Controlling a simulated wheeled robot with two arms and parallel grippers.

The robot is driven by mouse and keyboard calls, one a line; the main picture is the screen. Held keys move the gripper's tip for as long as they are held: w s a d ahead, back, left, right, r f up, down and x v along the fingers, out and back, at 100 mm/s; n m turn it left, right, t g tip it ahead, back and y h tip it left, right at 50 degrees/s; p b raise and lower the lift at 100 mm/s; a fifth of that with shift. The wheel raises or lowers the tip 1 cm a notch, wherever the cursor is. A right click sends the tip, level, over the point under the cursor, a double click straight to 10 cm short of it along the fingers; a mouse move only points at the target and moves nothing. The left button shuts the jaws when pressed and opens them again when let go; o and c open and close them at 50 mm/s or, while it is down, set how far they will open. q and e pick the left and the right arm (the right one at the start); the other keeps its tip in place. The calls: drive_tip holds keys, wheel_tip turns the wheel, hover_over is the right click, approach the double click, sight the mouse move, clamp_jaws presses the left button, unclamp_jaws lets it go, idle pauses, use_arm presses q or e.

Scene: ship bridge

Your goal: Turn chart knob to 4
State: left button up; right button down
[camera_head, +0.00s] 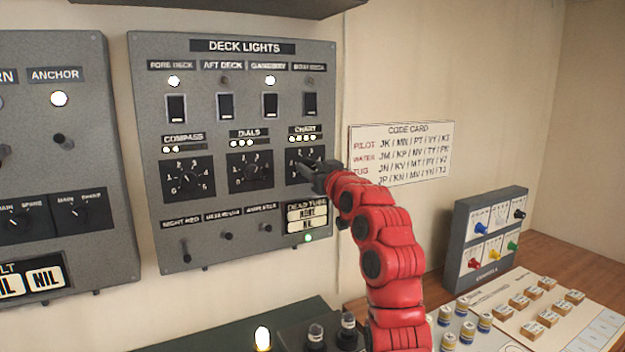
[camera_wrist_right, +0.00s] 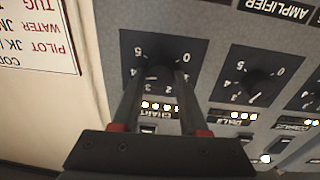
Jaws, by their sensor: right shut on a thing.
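The chart knob (camera_wrist_right: 160,70) is a dark knob on a black square plate with a white number scale, at the lower right of the DECK LIGHTS panel (camera_head: 150,150). My right gripper (camera_head: 310,172) is at this knob, its red arm reaching up from below. In the right wrist view its two fingers (camera_wrist_right: 159,82) are closed on the knob's sides. The picture there is upside down. The knob's pointer is hidden by the fingers. Several small lamps (camera_wrist_right: 160,106) by the CHART label are lit. My left gripper is not in view.
The dials knob (camera_head: 250,171) and compass knob (camera_head: 188,179) sit left of the chart knob. Small toggles (camera_head: 226,235) are below, switches (camera_head: 270,105) above. A code card (camera_head: 402,152) hangs at the right. A grey box with coloured knobs (camera_head: 487,240) stands on the desk.

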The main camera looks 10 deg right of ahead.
drive_tip(key=shift+n, duration=0.3)
drive_tip(key=shift+c, duration=2.2)
unclamp_jaws()
drive_tip(key=shift+s, duration=0.1)
drive_tip(key=shift+s+d+f+b, duration=0.1)
drive_tip(key=shift+s+b, duration=0.15)
drive_tip(key=shift+b, duration=0.15)
drive_tip(key=r+b+v, duration=0.1)
drive_tip(key=b+v, duration=0.2)
drive_tip(key=v, duration=1.3)
drive_tip(key=shift+s+f+b, duration=0.3)
drive_tip(key=shift+f, duration=0.1)
drive_tip(key=shift+d+f, duration=0.1)
drive_tip(key=shift+d, duration=0.1)
